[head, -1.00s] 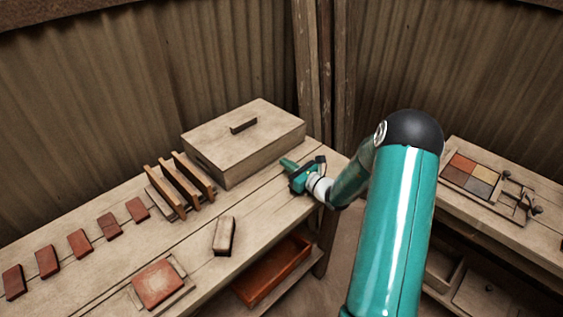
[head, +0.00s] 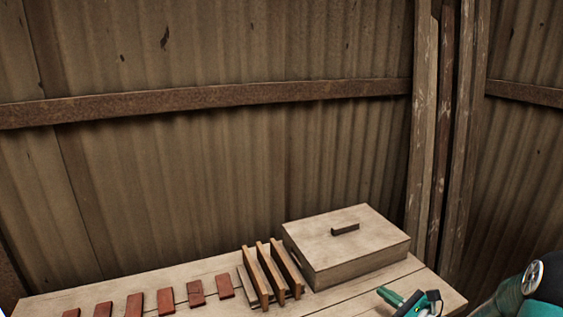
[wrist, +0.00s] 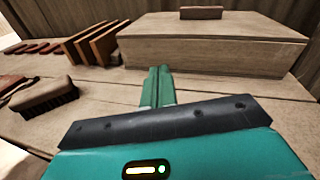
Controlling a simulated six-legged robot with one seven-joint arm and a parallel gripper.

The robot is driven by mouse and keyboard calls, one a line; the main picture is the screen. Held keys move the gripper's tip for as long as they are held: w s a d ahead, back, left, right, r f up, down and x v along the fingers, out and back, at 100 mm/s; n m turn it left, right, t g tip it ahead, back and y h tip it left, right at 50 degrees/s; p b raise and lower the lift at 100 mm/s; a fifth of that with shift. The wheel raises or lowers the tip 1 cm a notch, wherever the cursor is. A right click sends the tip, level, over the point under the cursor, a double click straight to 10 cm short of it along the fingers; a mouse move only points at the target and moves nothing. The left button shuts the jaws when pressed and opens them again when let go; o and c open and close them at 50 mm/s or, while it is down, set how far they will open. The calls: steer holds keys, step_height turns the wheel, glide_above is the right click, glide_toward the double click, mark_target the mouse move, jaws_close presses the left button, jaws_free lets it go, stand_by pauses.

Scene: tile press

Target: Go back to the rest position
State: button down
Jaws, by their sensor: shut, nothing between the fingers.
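My gripper (head: 392,297) is at the bottom right of the head view, over the right end of the wooden bench (head: 340,305). In the wrist view its two green fingers (wrist: 158,86) lie together with nothing between them. They point toward the lidded wooden box (wrist: 205,45), apart from it as far as I can tell. The same box shows in the head view (head: 345,260), its lid on. Part of my arm shows at the right edge; the rest is out of the picture.
A wooden rack with upright slats (head: 268,275) stands left of the box. Several red tiles (head: 165,300) lie in a row farther left. A dark-bristled brush (wrist: 45,95) lies on the bench in the wrist view. Corrugated walls (head: 250,170) and wooden posts (head: 438,150) close off the back.

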steer(key=s+a+r+n+g, duration=0.5)
steer(key=s+a+n, duration=0.15)
steer(key=a, duration=0.25)
steer(key=s+a+r+n+g, duration=0.4)
steer(key=s+a+n+g, duration=0.15)
steer(key=a+n, duration=0.25)
steer(key=s+d+r+n+t+h, duration=0.1)
steer(key=s+r+n+h, duration=0.8)
steer(key=s+n, duration=0.4)
steer(key=shift+s+d, duration=0.25)
steer(key=shift+s, duration=0.1)
steer(key=shift+t, duration=0.25)
